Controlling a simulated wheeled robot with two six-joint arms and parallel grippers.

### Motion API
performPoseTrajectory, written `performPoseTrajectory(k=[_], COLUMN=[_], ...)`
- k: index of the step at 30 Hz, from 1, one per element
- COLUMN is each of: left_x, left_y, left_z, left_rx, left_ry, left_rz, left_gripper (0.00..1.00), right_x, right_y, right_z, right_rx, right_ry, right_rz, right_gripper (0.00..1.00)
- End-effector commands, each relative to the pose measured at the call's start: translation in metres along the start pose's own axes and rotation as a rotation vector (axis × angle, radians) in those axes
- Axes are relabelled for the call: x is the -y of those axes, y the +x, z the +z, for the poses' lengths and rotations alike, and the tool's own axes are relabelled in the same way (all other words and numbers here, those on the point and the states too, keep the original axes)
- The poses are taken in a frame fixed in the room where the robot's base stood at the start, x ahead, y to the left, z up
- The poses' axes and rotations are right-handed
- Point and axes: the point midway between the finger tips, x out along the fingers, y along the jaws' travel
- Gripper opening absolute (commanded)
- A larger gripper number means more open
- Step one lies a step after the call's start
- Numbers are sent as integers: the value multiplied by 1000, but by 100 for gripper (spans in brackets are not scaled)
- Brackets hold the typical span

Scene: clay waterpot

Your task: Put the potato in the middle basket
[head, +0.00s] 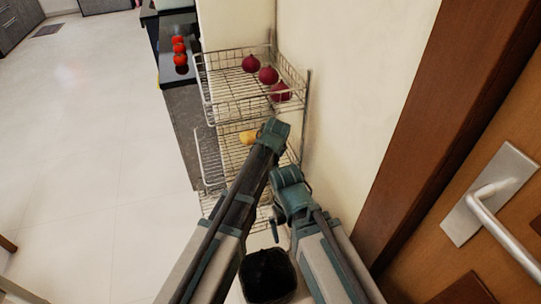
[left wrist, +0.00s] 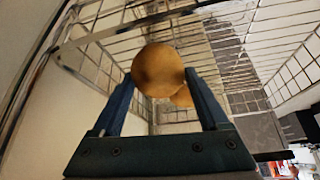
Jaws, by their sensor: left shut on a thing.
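A brown potato (left wrist: 158,70) is between the fingertips of my left gripper (left wrist: 160,82) in the left wrist view, and the gripper is shut on it. Another potato-like thing (left wrist: 182,97) shows partly behind it. In the head view, my left gripper (head: 274,132) reaches over the middle basket (head: 232,158) of the wire rack. A yellowish potato (head: 247,137) shows beside it; I cannot tell whether it is the held one. My right gripper (head: 287,180) is lower, in front of the rack, with its fingers mostly hidden.
The top basket (head: 228,88) holds three dark red onions (head: 268,75). A lower basket is largely covered by my arms. Red tomatoes (head: 180,58) lie on a dark surface at the back left. A black bin (head: 267,275) stands below; a wall and wooden door bound the right.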

Motion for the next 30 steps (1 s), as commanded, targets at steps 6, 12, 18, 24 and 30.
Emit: performPoseTrajectory(k=[6, 12, 18, 24, 30], left_x=[0, 0, 0, 0, 0], left_y=[6, 11, 10, 10, 7], left_z=[4, 6, 6, 6, 4], left_rx=[0, 0, 0, 0, 0], left_ry=[0, 0, 0, 0, 0], left_rz=[0, 0, 0, 0, 0], left_gripper=[14, 14, 94, 100, 100], right_x=[1, 1, 1, 1, 1], right_y=[7, 13, 12, 12, 8], right_z=[0, -1, -1, -1, 0], right_rx=[0, 0, 0, 0, 0], right_ry=[0, 0, 0, 0, 0], right_rz=[0, 0, 0, 0, 0], right_gripper=[100, 100, 100, 100, 100])
